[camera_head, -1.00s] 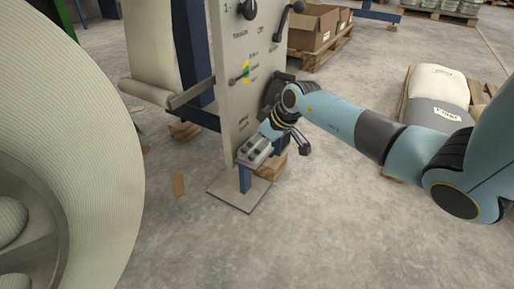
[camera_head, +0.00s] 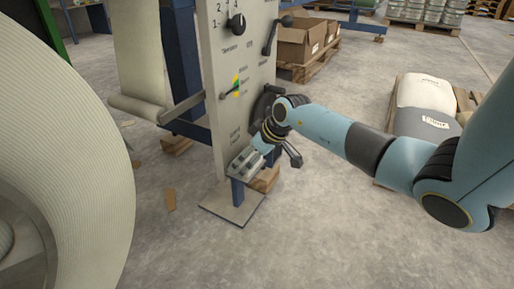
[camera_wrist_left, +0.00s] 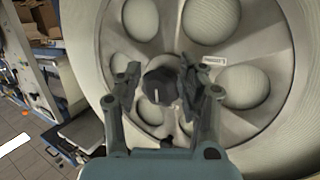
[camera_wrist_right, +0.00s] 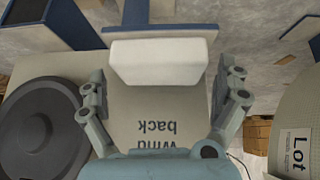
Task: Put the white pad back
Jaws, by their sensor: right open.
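The white pad (camera_wrist_right: 158,62) shows in the right wrist view as a pale block at the edge of the beige control panel (camera_wrist_right: 155,105). It lies beyond the upside-down "Wind back" lettering. My right gripper (camera_wrist_right: 163,82) is open, with its fingers spread to either side of the pad and visible gaps. In the head view my right gripper (camera_head: 247,160) is low at the panel's foot, and I cannot clearly make out the pad there. My left gripper (camera_wrist_left: 157,78) is open, its fingers on either side of a dark hub (camera_wrist_left: 160,88) on a large reel.
The large ribbed reel (camera_head: 75,150) fills the head view's left side. The panel carries a dial (camera_head: 237,23) and levers. A dark round part (camera_wrist_right: 38,130) is beside the right gripper. Boxes (camera_head: 305,42) and sacks (camera_head: 422,100) stand behind.

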